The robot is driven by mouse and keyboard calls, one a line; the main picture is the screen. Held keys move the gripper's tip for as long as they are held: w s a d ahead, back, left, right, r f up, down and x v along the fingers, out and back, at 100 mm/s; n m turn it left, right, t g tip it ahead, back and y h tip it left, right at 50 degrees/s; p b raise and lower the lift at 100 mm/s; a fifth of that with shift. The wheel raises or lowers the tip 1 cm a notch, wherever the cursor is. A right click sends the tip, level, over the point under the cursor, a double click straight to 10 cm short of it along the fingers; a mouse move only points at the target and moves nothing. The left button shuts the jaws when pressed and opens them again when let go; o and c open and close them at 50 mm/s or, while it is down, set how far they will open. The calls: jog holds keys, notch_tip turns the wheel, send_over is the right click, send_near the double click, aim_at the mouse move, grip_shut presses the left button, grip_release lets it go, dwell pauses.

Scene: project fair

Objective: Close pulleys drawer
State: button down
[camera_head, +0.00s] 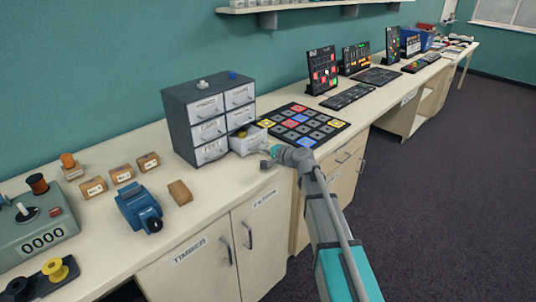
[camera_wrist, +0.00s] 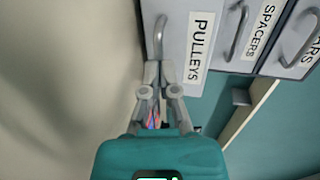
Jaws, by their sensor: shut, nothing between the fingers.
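The grey drawer cabinet (camera_head: 180,125) stands on the bench. The wrist view shows my gripper (camera_wrist: 158,66) shut and empty, fingertips at the drawer front near the handle's end. I cannot tell whether they touch it.
The SPACERS drawer (camera_wrist: 245,25) lies beside the PULLEYS one and looks shut. A dark board with coloured squares (camera_head: 318,133) lies right of the cabinet. Small wooden boxes (camera_head: 122,174) and a blue device (camera_head: 140,208) stand to the left. The bench front has cupboards (camera_head: 262,235) with handles.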

aim_at(255, 142)
jog(key=x, duration=0.2)
jog(key=r+x, duration=0.1)
jog(key=x, duration=0.3)
jog(key=shift+w+a+r, duration=0.1)
jog(key=shift+w+a, duration=0.15)
jog(key=shift+w, duration=0.2)
jog(key=shift+w+a+r, duration=0.1)
jog(key=shift+a, duration=0.05)
jog(key=p+v, duration=0.3)
jog(key=v, duration=1.1)
jog(key=shift+r, duration=0.1)
